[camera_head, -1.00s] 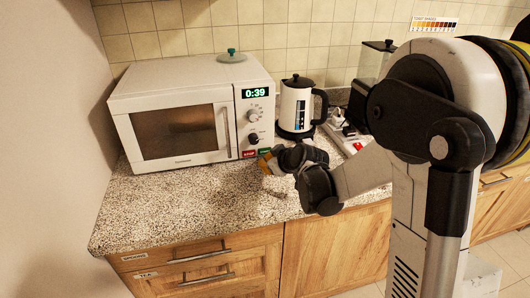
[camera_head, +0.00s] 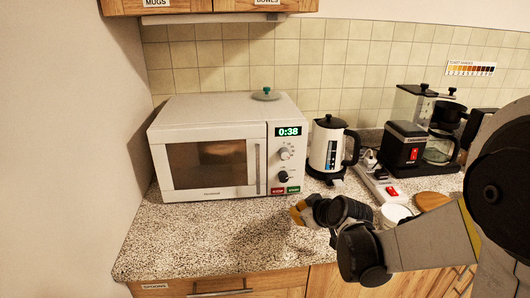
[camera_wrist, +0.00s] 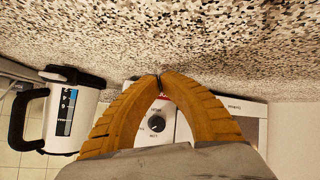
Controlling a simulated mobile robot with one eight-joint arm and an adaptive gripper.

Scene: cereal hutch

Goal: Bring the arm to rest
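My gripper (camera_head: 299,212) is just in front of the microwave's lower right corner, over the granite counter (camera_head: 205,232). In the wrist view its two yellow ribbed fingers (camera_wrist: 160,76) meet at the tips with nothing between them. My dark wrist and grey forearm reach in from the right in the head view. The white microwave (camera_head: 208,165) has its door closed and its display reads 0:38. In the wrist view, which looks upside down, the microwave's knob panel (camera_wrist: 163,112) shows between and behind the fingers.
A white kettle (camera_head: 327,151) stands right of the microwave and also shows in the wrist view (camera_wrist: 75,112). A power strip (camera_head: 376,180), a white cup (camera_head: 394,213) and a coffee maker (camera_head: 405,146) are further right. Wall cabinets (camera_head: 205,6) hang above. The counter's front left is clear.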

